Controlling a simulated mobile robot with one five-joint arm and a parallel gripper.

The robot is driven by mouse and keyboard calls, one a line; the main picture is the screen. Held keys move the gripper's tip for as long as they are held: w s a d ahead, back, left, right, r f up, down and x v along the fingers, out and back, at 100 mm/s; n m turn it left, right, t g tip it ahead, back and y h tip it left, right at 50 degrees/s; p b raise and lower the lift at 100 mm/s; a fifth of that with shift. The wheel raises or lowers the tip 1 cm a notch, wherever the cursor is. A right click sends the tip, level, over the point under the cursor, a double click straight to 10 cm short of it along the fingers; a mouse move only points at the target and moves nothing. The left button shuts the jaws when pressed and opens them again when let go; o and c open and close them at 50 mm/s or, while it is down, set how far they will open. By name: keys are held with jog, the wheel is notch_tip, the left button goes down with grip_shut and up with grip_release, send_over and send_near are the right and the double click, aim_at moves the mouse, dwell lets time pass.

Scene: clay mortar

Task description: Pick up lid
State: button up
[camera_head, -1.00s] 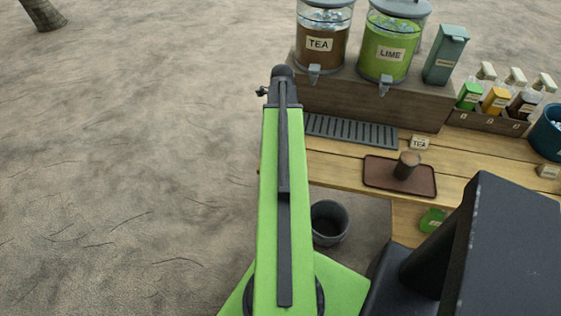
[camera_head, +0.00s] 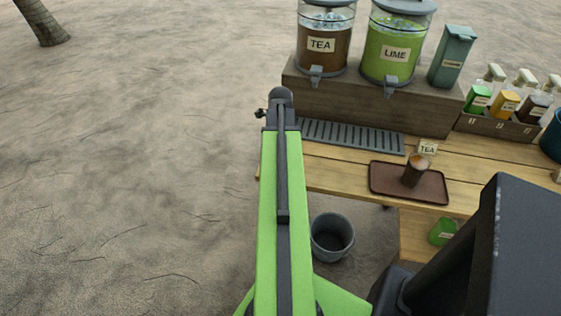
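I cannot make out a separate loose lid. The tea dispenser (camera_head: 324,42) and the lime dispenser (camera_head: 393,50) each have a dark grey cover on top. A small brown cup (camera_head: 415,170) stands upright on a brown tray (camera_head: 432,193); whether anything covers it is too small to tell. My gripper's fingers do not show.
A grey bucket (camera_head: 331,243) stands on the ground below. Open sand lies to the left.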

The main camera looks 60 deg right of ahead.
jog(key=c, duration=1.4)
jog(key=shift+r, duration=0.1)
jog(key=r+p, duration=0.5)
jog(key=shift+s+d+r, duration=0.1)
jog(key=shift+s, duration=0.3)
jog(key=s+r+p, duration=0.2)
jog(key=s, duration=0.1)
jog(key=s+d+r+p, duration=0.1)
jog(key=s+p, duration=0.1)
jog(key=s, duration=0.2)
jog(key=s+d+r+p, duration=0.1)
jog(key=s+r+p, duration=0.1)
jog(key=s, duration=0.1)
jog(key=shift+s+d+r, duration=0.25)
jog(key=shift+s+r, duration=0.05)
